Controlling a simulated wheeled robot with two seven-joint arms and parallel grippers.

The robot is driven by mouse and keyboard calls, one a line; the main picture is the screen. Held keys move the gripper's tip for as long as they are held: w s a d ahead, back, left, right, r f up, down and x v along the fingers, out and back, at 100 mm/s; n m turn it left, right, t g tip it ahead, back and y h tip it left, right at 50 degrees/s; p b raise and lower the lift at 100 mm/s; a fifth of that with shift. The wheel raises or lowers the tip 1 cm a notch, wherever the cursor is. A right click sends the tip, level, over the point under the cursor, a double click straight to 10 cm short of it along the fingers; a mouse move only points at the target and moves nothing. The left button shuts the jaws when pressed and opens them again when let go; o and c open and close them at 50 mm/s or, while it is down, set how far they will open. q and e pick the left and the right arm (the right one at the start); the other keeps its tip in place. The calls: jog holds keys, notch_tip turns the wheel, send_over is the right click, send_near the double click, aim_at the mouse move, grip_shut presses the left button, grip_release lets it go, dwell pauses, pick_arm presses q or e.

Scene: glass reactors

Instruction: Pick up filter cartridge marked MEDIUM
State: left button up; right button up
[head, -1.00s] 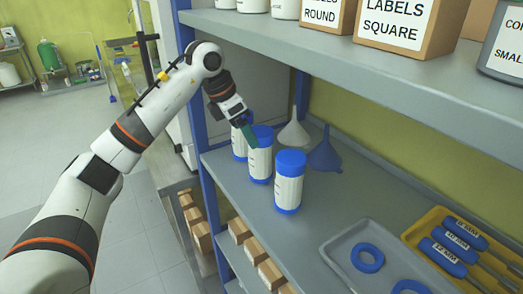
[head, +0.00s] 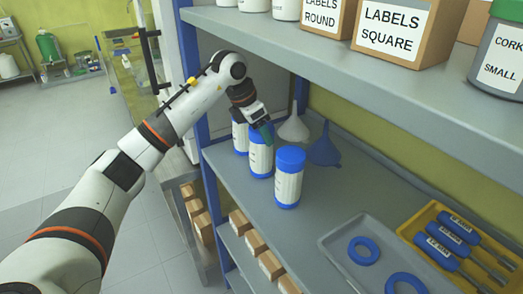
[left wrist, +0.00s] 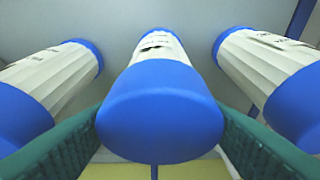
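Three white filter cartridges with blue caps stand upright in a row on the grey shelf: a far one (head: 240,138), a middle one (head: 260,160) and a near one (head: 288,187). Their label text is too small or blurred to read, so I cannot tell which is MEDIUM. My left gripper (head: 266,132) is at the cap of the middle cartridge. In the left wrist view the middle cartridge's blue cap (left wrist: 160,110) lies between the green fingers (left wrist: 160,130), one on each side, with no clear grip on it. The other two cartridges flank it. My right gripper is not in view.
A white funnel (head: 294,128) and a blue funnel (head: 325,150) stand behind the cartridges. A grey tray (head: 335,243) with blue rings and a yellow tray (head: 408,229) with blue-handled tools lie at right. An upper shelf (head: 330,48) overhangs. A blue post (head: 208,195) stands at left.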

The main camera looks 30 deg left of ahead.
pick_arm(q)
jog(key=c, duration=0.5)
jog(key=shift+r, duration=0.1)
jog(key=shift+c, duration=0.2)
